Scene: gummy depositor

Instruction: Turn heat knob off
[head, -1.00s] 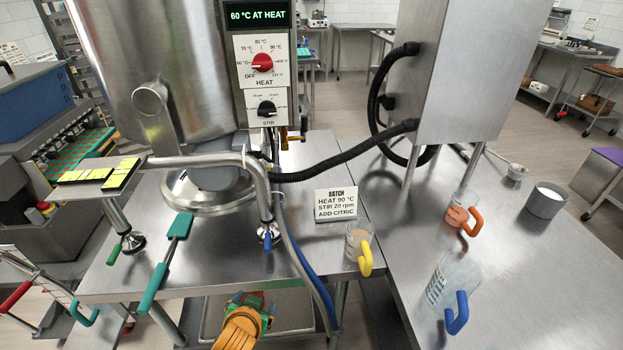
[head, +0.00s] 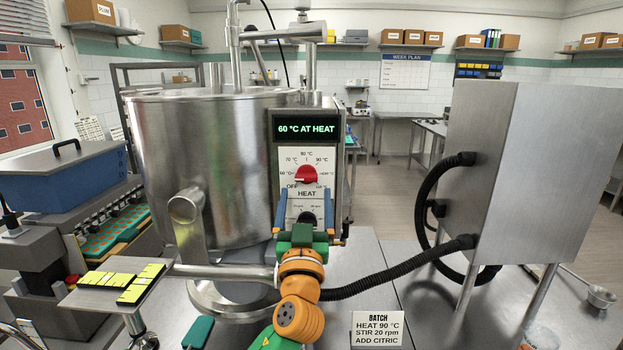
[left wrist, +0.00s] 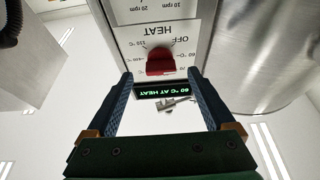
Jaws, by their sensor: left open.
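The red heat knob (head: 307,174) sits on the white HEAT dial plate (head: 322,158) on the front of the steel kettle's control box. The exact mark it points at is too small to tell. The display (head: 306,128) above reads 60 °C AT HEAT. My left gripper (head: 308,222) is open and empty, just below the knob, in front of the stir knob (head: 307,219), which it partly hides. In the left wrist view the heat knob (left wrist: 160,62) lies beyond and between the two open fingertips (left wrist: 160,78), apart from them. My right gripper does not show.
The steel kettle (head: 190,150) stands left of the control box. A black hose (head: 400,269) runs right to a steel cabinet (head: 530,150). The batch card (head: 378,329) stands on the table below right. A tray with yellow moulds (head: 95,297) is at left.

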